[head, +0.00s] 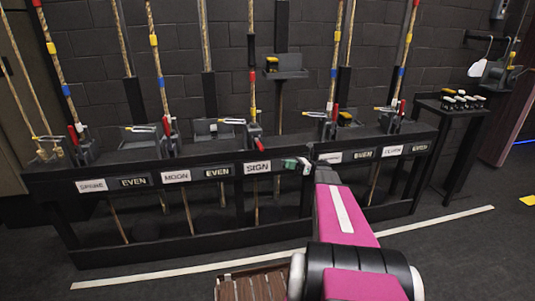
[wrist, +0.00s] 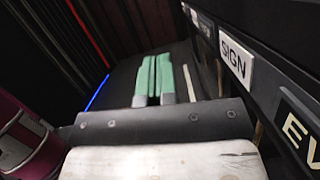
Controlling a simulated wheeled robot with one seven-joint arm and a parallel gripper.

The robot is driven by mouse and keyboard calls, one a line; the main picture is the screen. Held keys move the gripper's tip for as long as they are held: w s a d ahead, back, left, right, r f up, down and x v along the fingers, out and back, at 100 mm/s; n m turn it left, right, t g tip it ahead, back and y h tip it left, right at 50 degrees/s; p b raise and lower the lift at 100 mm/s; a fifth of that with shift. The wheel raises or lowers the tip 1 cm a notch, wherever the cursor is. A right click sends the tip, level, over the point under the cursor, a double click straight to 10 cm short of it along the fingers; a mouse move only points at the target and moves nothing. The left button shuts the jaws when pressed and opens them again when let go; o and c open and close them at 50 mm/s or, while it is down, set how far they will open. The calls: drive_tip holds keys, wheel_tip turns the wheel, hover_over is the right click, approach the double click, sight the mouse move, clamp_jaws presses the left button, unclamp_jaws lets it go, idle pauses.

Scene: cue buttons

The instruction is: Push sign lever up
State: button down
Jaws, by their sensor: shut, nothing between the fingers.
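The SIGN label (head: 257,168) is a white plate on the front of the black rack, and it also shows in the wrist view (wrist: 236,62). The sign lever (head: 259,145) shows as a red-tipped handle just above that label, tilted forward and down. Other red handles on the rack stand more upright. My gripper (head: 291,163) has green fingers and is just right of the SIGN label, close to the rack front, apart from the lever as far as I can tell. In the wrist view my gripper (wrist: 154,78) is shut and empty. The lever does not show there.
The long black rack (head: 190,250) carries several ropes, levers and labels, including a MOON label (head: 176,176) on the left and an EVEN label (head: 363,153) on the right. A small black table (head: 452,104) with white-tipped levers stands at right.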

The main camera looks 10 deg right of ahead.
drive_tip(key=shift+w+d+r+y, duration=0.15)
drive_tip(key=shift+d+r+y, duration=0.15)
drive_tip(key=shift+d, duration=0.35)
approach(259, 144)
drive_tip(key=s+a+f, duration=0.2)
drive_tip(key=a+f, duration=0.2)
drive_tip(key=shift+w+a+r, duration=0.2)
drive_tip(key=shift+a+r, duration=0.15)
drive_tip(key=shift+r, duration=0.25)
drive_tip(key=shift+w+a+r, duration=0.2)
drive_tip(key=shift+a+r, duration=0.15)
drive_tip(key=shift+r, duration=0.25)
drive_tip(key=shift+w+a+r, duration=0.15)
drive_tip(key=shift+a+r, duration=0.2)
drive_tip(key=shift+r, duration=0.25)
drive_tip(key=shift+r+m+t, duration=0.1)
drive_tip(key=shift+m+t, duration=0.2)
drive_tip(key=shift+r+m, duration=0.25)
drive_tip(key=shift+m, duration=0.55)
